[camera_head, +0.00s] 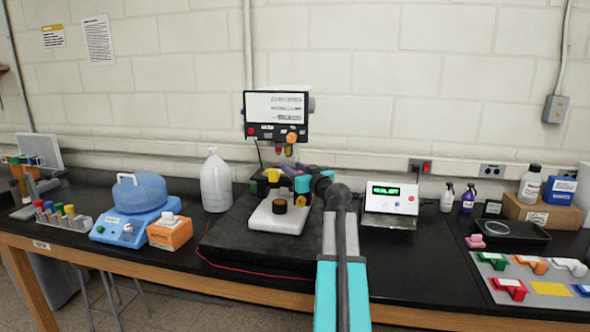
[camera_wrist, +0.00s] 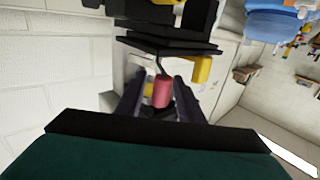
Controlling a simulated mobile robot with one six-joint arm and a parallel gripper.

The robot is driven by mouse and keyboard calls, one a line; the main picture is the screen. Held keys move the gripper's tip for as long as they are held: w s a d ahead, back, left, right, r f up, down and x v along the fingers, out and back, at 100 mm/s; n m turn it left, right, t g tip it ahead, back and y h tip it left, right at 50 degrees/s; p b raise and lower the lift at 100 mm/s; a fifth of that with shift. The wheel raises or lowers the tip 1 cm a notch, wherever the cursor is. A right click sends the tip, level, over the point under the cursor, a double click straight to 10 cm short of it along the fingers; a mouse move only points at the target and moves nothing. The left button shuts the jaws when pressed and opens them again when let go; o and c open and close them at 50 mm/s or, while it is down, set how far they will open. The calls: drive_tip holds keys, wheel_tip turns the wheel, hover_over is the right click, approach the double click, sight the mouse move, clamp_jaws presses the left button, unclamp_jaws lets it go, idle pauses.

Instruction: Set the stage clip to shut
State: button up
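A microscope has a white base (camera_head: 277,218), a dark stage area and a screen head (camera_head: 277,116) above. Small red and yellow parts hang below the head. A yellow part (camera_head: 272,175) shows at the stage; I cannot tell whether it is the stage clip, or how the clip is set. My gripper (camera_head: 297,178) is at the right of the stage, partly hidden by my wrist. In the wrist view its two dark fingers (camera_wrist: 158,96) are apart, with a red cylinder (camera_wrist: 162,92) showing between them and gaps beside it. A yellow part (camera_wrist: 202,69) is just right of the fingers.
The microscope stands on a black mat (camera_head: 235,240). A white jug (camera_head: 215,182) and a blue-domed device (camera_head: 135,208) are to the left. A display box (camera_head: 391,203) is close to the right of my arm. Bare black bench lies in front of that box.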

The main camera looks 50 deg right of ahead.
clamp_jaws()
